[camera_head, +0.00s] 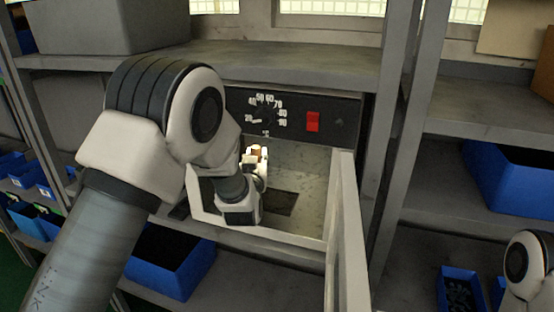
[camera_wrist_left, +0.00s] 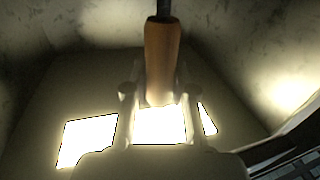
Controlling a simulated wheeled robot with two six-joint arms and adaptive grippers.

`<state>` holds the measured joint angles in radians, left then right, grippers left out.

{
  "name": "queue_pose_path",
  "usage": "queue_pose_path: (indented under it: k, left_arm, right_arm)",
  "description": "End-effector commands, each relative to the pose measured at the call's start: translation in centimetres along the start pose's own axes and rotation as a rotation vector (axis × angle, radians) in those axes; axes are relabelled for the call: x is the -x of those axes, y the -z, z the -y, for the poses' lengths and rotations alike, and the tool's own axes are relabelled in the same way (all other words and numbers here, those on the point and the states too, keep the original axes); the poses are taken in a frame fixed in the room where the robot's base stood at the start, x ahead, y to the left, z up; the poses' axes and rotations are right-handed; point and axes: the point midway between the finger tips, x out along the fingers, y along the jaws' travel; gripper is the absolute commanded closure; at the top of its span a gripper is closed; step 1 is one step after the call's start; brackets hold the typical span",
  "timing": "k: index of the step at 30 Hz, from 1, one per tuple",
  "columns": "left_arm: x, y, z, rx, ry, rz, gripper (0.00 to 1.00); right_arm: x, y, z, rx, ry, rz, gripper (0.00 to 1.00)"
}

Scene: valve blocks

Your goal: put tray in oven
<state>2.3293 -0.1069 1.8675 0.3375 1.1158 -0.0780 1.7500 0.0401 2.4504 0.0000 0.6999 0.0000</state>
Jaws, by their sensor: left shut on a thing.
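The oven (camera_head: 345,108) stands on the shelf with its door (camera_head: 346,225) swung open at the right. My left arm reaches into the oven chamber, and my left gripper (camera_head: 257,160) is inside it, partly hidden by my own wrist. In the left wrist view, my left gripper (camera_wrist_left: 158,98) is shut on an orange-brown handle (camera_wrist_left: 161,55) with a dark rod at its far end. The handle looks like the tray's; the tray's body cannot be clearly made out. Bright, overexposed patches lie around the fingers. My right gripper is out of the head view.
The oven's side walls and open door closely bound my left arm. A dark rectangular patch (camera_head: 281,203) shows on the chamber floor. Blue bins stand below (camera_head: 170,262) and on the right shelf (camera_head: 512,180). A grey box (camera_head: 95,25) sits at upper left.

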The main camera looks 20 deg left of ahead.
Motion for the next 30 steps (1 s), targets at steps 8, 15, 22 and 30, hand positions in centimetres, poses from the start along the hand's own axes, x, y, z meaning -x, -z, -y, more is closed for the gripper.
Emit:
queue_pose_path:
  k: [8,15,22,30]
  left_arm:
    - [-6.7,-0.3,-3.5,0.002,-0.001,-0.006,1.0]
    - [-9.2,-1.0,-4.8,0.0,0.0,-0.004,1.0]
    - [-9.2,-4.1,-4.8,-0.001,-0.001,-0.002,1.0]
    - [-9.2,-4.5,-4.8,0.0,-0.001,-0.005,1.0]
  right_arm:
    - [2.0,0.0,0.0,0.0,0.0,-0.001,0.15]
    - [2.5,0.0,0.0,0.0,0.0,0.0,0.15]
    - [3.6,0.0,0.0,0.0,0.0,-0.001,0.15]
    - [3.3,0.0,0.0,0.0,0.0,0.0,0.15]
